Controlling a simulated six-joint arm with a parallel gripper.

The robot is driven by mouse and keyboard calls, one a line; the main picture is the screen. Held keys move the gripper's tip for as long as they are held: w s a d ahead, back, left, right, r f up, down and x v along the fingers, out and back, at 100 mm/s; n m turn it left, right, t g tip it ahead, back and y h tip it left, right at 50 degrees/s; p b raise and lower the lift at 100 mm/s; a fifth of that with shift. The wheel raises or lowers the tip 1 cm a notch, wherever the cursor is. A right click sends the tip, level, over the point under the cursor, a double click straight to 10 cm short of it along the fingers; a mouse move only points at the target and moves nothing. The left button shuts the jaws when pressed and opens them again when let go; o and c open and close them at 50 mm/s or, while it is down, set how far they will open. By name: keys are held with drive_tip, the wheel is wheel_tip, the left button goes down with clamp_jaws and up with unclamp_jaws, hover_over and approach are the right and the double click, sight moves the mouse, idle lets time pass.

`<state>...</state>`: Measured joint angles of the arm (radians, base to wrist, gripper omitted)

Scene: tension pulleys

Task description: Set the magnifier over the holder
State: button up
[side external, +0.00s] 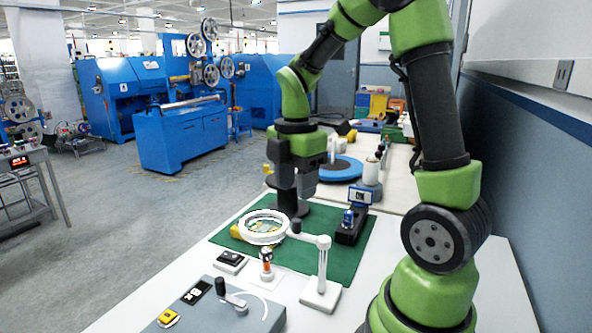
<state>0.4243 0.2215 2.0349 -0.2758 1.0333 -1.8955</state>
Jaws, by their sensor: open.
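The magnifier (263,239) is a white ring with a clear lens on a side arm, hinged to a white post (323,265) on a flat base. Its ring is above the front left of the green mat (344,262). A small stand with an orange and white piece (266,262), possibly the holder, is on a white plate just in front of the ring, not clearly under it. My gripper (291,190) points down behind the ring, apart from it. It is open; a dark round post or base (292,205) shows below and between its fingers, and their contact cannot be told.
A black block with a blue piece (349,222) stands right of the magnifier. A grey panel (215,310) with a black lever is at the front. A small black-topped box (230,260) sits left of the stand. A blue disc (340,168) and a white bottle are behind.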

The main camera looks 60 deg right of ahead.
wheel_tip(320, 180, up, 3)
drive_tip(key=shift+f, duration=0.15)
idle(0.3)
drive_tip(key=s+a+r+m+t+y, duration=0.1)
drive_tip(key=s+a+r+m+t, duration=0.2)
drive_tip(key=a+m, duration=0.3)
drive_tip(key=s+a+r+m+t+y, duration=0.1)
drive_tip(key=s+a+r+m+t, duration=0.2)
drive_tip(key=a+m, duration=0.4)
drive_tip(key=shift+s+r+m+t, duration=0.15)
drive_tip(key=shift+s+m+t, duration=0.45)
drive_tip(key=shift+s+m, duration=1.25)
drive_tip(key=shift+w+m, duration=0.45)
drive_tip(key=shift+w, duration=0.05)
